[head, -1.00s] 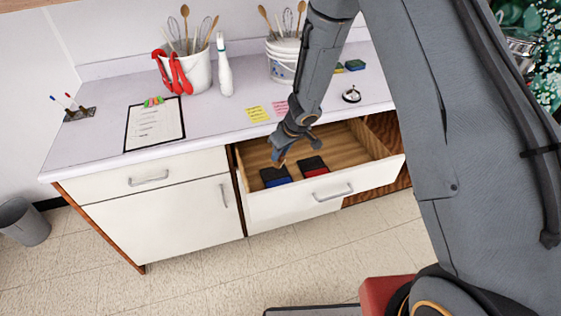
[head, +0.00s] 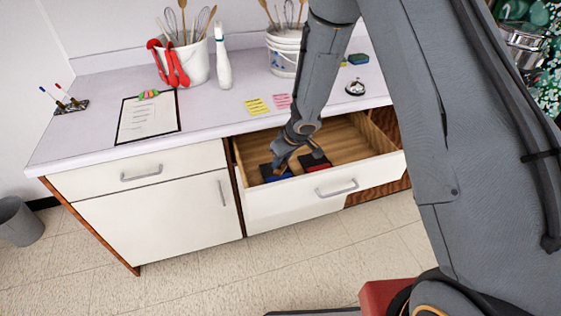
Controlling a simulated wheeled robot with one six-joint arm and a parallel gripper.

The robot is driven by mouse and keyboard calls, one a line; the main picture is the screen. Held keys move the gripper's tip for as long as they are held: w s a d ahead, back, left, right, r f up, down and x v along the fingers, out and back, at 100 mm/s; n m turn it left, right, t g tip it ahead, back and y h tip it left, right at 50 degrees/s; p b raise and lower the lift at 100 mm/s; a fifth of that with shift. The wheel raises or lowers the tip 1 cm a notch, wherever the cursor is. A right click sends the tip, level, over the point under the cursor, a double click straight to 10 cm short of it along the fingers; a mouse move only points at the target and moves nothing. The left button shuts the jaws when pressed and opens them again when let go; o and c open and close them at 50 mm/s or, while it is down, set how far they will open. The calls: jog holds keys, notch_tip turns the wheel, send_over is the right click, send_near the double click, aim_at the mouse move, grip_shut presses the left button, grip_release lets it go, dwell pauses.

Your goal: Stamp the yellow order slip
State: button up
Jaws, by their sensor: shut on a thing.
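The yellow order slip (head: 257,106) lies flat on the counter near its front edge, left of a pink slip (head: 283,101). Below them the drawer (head: 352,147) stands open. In it lie a dark pad with blue (head: 268,175) and a dark pad with red (head: 318,164), side by side. My gripper (head: 281,165) is down in the drawer, right over the blue pad, and covers part of it. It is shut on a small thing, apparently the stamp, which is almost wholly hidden. I cannot tell whether the stamp touches the pad.
A black clipboard (head: 147,117) lies on the left of the counter. A utensil bucket with red tongs (head: 177,66), a white bottle (head: 222,62) and another bucket (head: 283,55) stand behind. A call bell (head: 356,88) sits right of the slips. The drawer walls surround my gripper.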

aim_at(282, 167)
jog(key=shift+f+b, duration=2)
jog(key=shift+b, duration=1.2)
jog(key=shift+f+b, duration=0.55)
jog(key=shift+b, duration=0.05)
jog(key=shift+s+f, duration=0.15)
dwell(0.4)
jog(key=shift+p, duration=0.35)
notch_tip(282, 167, up, 7)
jog(key=p, duration=1.2)
jog(key=shift+r, duration=0.2)
